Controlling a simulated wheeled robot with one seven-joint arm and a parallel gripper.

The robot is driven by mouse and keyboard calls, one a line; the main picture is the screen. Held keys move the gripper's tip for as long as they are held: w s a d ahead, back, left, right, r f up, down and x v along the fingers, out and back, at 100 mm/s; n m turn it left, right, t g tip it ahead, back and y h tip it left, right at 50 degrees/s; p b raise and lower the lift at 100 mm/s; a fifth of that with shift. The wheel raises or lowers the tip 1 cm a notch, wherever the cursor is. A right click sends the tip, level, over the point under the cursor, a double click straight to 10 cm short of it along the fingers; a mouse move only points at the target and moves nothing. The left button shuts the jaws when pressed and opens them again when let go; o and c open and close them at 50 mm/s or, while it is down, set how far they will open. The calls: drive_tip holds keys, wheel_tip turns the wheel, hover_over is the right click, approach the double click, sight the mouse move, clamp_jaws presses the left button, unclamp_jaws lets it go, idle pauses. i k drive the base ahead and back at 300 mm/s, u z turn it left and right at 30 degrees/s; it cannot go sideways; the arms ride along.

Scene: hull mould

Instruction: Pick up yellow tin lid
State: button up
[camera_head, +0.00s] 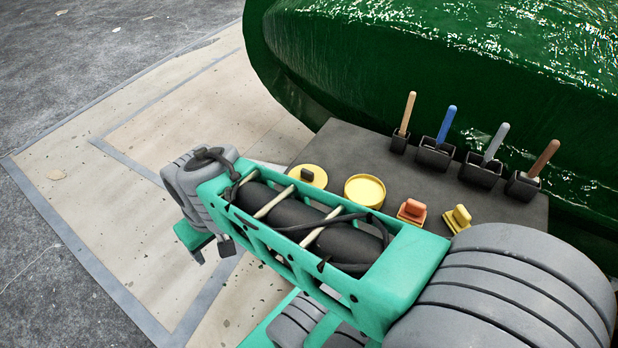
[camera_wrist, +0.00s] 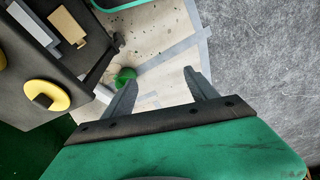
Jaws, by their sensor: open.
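The yellow tin lid (camera_head: 318,171) is a flat round disc with a dark knob, lying on the left part of the dark table. My arm partly crosses in front of that end of the table. In the wrist view the lid (camera_wrist: 60,97) lies at the left, on a dark surface near its edge. My gripper (camera_wrist: 160,77) has its two grey fingers spread apart with nothing between them. It points past the table edge over the floor, well to the right of the lid. The fingertips are not clear in the head view.
On the table (camera_head: 345,145) are a round yellow tin (camera_head: 365,190), an orange block (camera_head: 411,210), a yellow block (camera_head: 457,217) and several black holders with upright handles. The green hull (camera_head: 330,70) rises behind. Pale floor (camera_head: 190,130) lies open at left.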

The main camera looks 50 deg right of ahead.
sight(307, 177)
drive_tip(key=u, duration=0.05)
drive_tip(key=k, duration=0.5)
drive_tip(key=u, duration=0.7)
drive_tip(key=i, duration=0.5)
drive_tip(key=z, duration=2.65)
drive_tip(key=k, duration=0.5)
drive_tip(key=u, duration=1.25)
drive_tip(key=i, duration=0.8)
drive_tip(key=z, duration=0.2)
